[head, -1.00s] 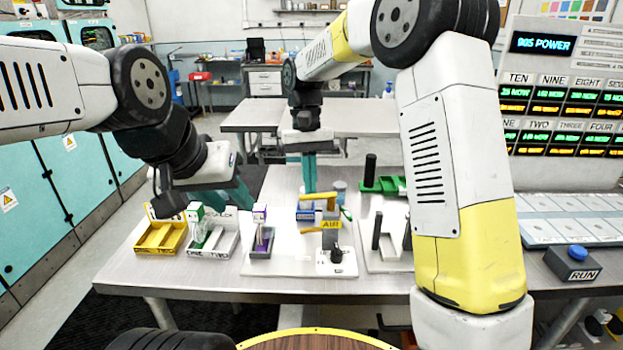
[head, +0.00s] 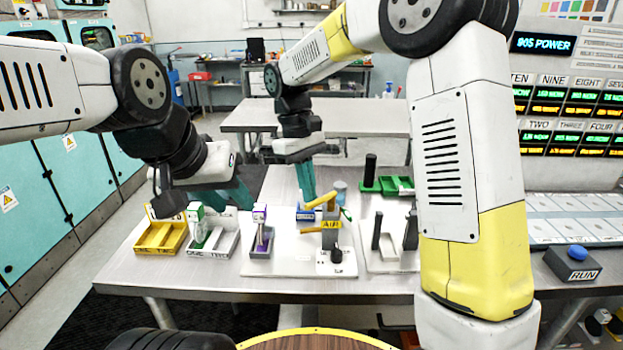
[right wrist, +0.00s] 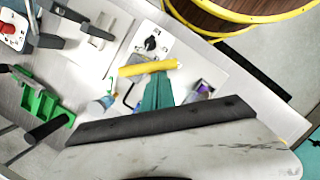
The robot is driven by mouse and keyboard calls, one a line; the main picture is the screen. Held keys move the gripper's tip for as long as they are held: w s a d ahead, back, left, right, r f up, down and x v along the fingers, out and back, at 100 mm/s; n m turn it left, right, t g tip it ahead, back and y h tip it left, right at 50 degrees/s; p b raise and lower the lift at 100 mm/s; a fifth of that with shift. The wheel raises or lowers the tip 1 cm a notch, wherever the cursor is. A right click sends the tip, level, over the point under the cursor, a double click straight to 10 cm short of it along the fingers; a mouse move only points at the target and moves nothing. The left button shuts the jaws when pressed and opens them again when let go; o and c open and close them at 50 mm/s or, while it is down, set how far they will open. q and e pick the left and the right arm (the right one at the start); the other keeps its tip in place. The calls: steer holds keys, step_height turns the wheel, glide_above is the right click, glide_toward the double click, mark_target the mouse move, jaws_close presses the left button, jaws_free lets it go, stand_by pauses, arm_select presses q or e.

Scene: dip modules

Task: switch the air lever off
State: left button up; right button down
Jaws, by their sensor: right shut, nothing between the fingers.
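The air fixture is a grey block marked AIR (head: 331,226) on a white plate, with a yellow lever (head: 320,201) at its top. The lever slants, its right end higher. A second yellow bar (head: 312,229) sticks out to the left below it. My right gripper (head: 307,192) points down just behind the lever, shut and empty. In the right wrist view its teal fingertips (right wrist: 158,80) are close beside a yellow bar (right wrist: 148,68); I cannot tell whether they touch. My left gripper (head: 238,197) hangs over the trays at the left; its opening is unclear.
A yellow tray (head: 158,251) and a white tray (head: 213,252) stand at the left. A grey holder with a purple-and-white module (head: 261,241) is left of the block. A black knob (head: 336,255) is in front. Green holders (head: 371,186) stand behind; a RUN button box (head: 573,264) is at the right.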

steer(key=s+n, duration=0.1)
steer(key=n, duration=0.1)
steer(key=s+d+n+t, duration=0.1)
steer(key=n, duration=0.2)
steer(key=shift+s+d+n+h, duration=0.1)
steer(key=shift+s+n+h, duration=0.05)
steer(key=shift+n+h, duration=0.2)
steer(key=shift+s+d+n+t, duration=0.4)
steer(key=shift+s+d+n, duration=0.15)
steer(key=shift+n, duration=0.6)
steer(key=shift+d, duration=0.15)
